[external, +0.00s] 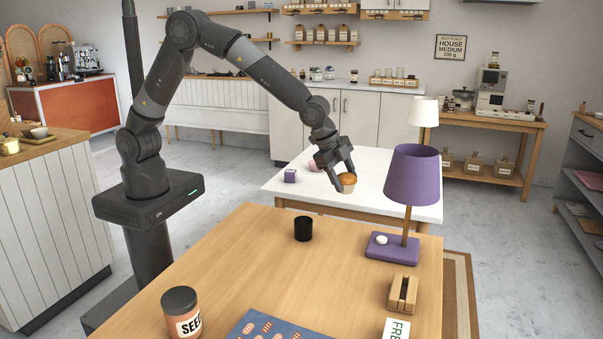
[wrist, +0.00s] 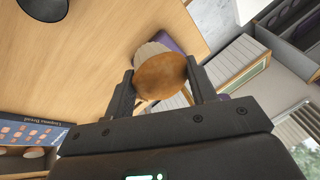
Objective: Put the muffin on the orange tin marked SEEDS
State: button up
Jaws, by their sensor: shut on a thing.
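The muffin (external: 348,180) has a golden-brown top and a pale wrapper. My gripper (external: 340,174) is shut on it and holds it in the air, left of the purple lamp's shade. In the wrist view, the muffin (wrist: 161,78) sits between the two fingers (wrist: 160,68), its top facing the camera. The orange tin (external: 182,314) has a dark lid and a white label reading "SEE", the rest turned out of sight. It stands upright at the wooden table's near left, well away from my gripper. I cannot make out the tin in the wrist view.
A black cup (external: 303,228) stands on the wooden table (external: 240,255). The purple lamp (external: 411,177) stands at its back right. A wooden block holder (external: 403,293), a card (external: 396,329) and a blue patterned item (external: 275,326) are nearer. The table's middle is clear.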

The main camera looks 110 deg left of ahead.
jog(key=s+d+r+m+h, duration=0.1)
jog(key=s+d+r+m, duration=0.2)
jog(key=d, duration=1.2)
jog(key=s+d+m+h, duration=0.15)
jog(key=s+d, duration=0.35)
jog(key=d, duration=1)
jog(key=s+d+r+m+h, duration=0.25)
jog(key=s+d+m, duration=0.35)
jog(key=s+d, duration=1.7)
send_near(181, 301)
jog(key=shift+w+d+r+y, duration=0.1)
jog(key=shift+w+d+y, duration=0.2)
jog(key=shift+w+d, duration=0.55)
jog(key=shift+w+f, duration=0.1)
jog(key=shift+f, duration=1.95)
jog(key=shift+f, duration=0.15)
jog(key=o, duration=1)
jog(key=shift+c, duration=0.2)
